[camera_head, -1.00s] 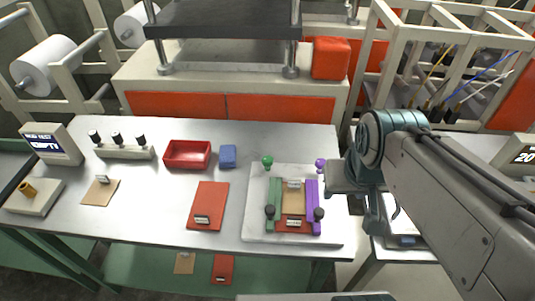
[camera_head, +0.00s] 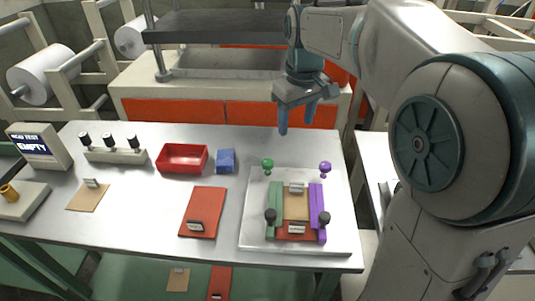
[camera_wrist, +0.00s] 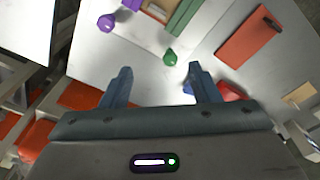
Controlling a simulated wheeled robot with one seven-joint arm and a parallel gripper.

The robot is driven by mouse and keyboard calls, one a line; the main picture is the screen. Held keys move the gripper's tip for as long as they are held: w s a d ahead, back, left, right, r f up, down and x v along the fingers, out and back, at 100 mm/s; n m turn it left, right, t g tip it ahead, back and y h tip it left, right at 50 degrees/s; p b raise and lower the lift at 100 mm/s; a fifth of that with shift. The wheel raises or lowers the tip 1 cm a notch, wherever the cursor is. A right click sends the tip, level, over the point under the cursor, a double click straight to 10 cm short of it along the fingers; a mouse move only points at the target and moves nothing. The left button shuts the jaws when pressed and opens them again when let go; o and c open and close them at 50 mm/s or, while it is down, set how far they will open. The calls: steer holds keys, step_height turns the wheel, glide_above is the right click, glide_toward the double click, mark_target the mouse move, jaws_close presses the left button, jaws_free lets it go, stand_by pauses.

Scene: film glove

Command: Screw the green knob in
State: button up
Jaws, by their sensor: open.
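The green knob (camera_head: 267,163) stands at the back left corner of the white base plate (camera_head: 258,240). A green bar (camera_head: 275,197) lies in front of it. In the wrist view the green knob (camera_wrist: 170,57) shows beyond the space between my fingers. My gripper (camera_head: 297,122) is open and empty, above the back edge of the table, behind and a little right of the green knob. Its two blue fingers also show in the wrist view (camera_wrist: 160,80). The lower end of the green knob is too small to make out.
A purple knob (camera_head: 325,167) stands at the plate's back right, behind a purple bar (camera_head: 316,205). Black knobs (camera_head: 270,215) sit at the front of the bars. A blue block (camera_head: 226,158) and a red tray (camera_head: 182,157) are left. A press (camera_head: 220,60) stands behind the table.

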mark_target(267, 161)
steer(key=w+a+f+n+g+b, duration=0.1)
steer(key=w+a+f+n+b, duration=0.2)
steer(key=w+a+f, duration=0.4)
steer(key=f, duration=1.2)
steer(key=shift+w+d+f, duration=0.15)
steer(key=shift+w+d, duration=0.15)
steer(key=shift+w, duration=0.1)
steer(key=c, duration=1)
